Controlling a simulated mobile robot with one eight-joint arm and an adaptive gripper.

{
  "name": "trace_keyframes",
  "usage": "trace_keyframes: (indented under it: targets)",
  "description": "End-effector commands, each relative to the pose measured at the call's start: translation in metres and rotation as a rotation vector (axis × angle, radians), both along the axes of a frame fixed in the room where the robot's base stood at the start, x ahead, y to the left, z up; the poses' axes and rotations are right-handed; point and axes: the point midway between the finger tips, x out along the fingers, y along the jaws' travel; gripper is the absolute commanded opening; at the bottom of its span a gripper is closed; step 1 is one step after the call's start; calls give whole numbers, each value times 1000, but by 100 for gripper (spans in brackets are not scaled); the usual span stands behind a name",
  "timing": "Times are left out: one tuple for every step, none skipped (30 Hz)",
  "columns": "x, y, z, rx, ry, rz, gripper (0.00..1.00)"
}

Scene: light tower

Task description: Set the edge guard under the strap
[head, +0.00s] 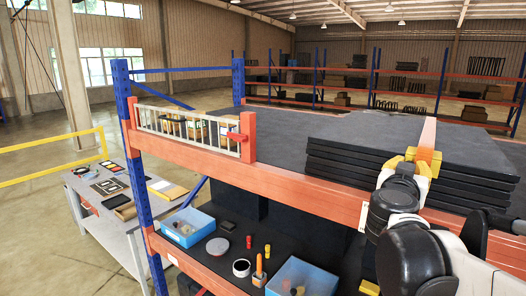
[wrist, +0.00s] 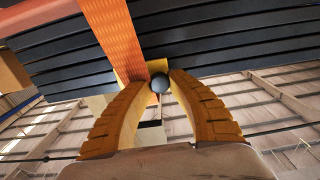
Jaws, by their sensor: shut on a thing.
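The orange strap (head: 428,132) runs across the top of a stack of dark panels (head: 345,160) and down over its front edge. It also shows in the wrist view (wrist: 107,35). The yellow edge guard (head: 430,156) is at the stack's front edge, at the strap. In the wrist view the guard (wrist: 190,66) shows on the strap's right, and the strap appears to cross in front of its left part. I cannot tell how they touch. My gripper (wrist: 162,85) is shut on the guard's dark round knob (wrist: 165,83), its yellow fingers either side.
The panels lie on an orange-beamed shelf (head: 300,182). Blue bins (head: 188,227) and small items lie on the lower shelf. A grey workbench (head: 112,222) stands at left.

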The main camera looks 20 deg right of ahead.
Motion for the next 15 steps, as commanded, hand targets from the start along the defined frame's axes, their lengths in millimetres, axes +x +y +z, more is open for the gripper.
trace_keyframes:
  targets:
    - [-1, -1, 2, -2, 1, -1, 0]
    - [-1, -2, 1, -2, 1, -1, 0]
    - [-1, -2, 1, -2, 1, -1, 0]
    - [-1, -2, 1, -2, 1, -1, 0]
    - [-1, -2, 1, -2, 1, -1, 0]
    - [-1, -2, 2, -2, 1, -1, 0]
    - [-1, -2, 2, -2, 1, -1, 0]
    - [-1, -2, 2, -2, 1, -1, 0]
    - [-1, -2, 2, -2, 1, -1, 0]
    - [-1, -2, 2, -2, 1, -1, 0]
    - [-1, -2, 2, -2, 1, -1, 25]
    - [-1, -2, 2, -2, 1, -1, 37]
    - [-1, -1, 2, -2, 1, -1, 46]
    - [-1, -1, 1, -2, 1, -1, 46]
    - [-1, -1, 1, -2, 1, -1, 46]
